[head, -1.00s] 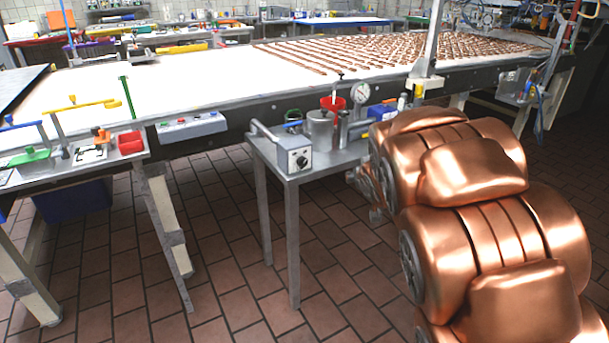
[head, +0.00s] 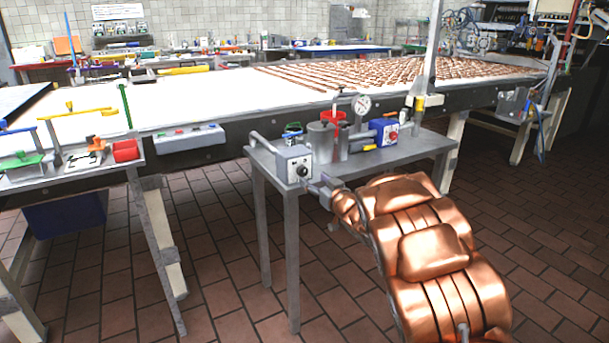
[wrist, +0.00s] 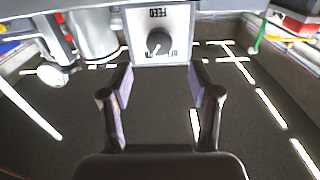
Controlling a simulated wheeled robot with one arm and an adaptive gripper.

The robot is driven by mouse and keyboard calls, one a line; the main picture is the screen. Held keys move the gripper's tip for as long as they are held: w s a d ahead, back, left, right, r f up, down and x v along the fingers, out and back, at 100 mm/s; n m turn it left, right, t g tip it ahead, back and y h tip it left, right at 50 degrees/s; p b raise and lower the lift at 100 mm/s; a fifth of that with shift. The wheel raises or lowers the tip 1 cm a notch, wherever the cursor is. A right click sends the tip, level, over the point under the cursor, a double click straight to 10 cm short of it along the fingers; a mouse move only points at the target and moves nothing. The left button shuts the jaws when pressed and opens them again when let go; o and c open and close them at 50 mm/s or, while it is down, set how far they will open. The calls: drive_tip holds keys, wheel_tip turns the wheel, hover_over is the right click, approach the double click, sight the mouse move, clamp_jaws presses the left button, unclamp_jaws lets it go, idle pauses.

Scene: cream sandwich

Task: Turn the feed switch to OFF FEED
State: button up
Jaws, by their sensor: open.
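The feed switch is a black round knob (wrist: 159,41) on a light grey box labelled FEED (wrist: 176,16); other markings around the knob are too small to read surely. In the head view the switch box (head: 295,164) sits at the front left corner of the small grey table, its knob facing me. My gripper (wrist: 158,92) is open and empty, its two fingers spread below the box in the wrist view, apart from the knob. In the head view my gripper (head: 322,190) is just right of and close to the box, at the table's front edge.
The small table (head: 420,147) also holds a metal canister (head: 321,140), a dial gauge (head: 361,105) and a blue box with a red knob (head: 385,131). Behind runs a long white conveyor (head: 210,92). The tiled floor (head: 225,260) before the table is open.

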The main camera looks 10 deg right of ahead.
sight(304, 172)
drive_tip(key=shift+x, duration=3.4)
drive_tip(key=shift+f, duration=0.15)
drive_tip(key=c, duration=1.2)
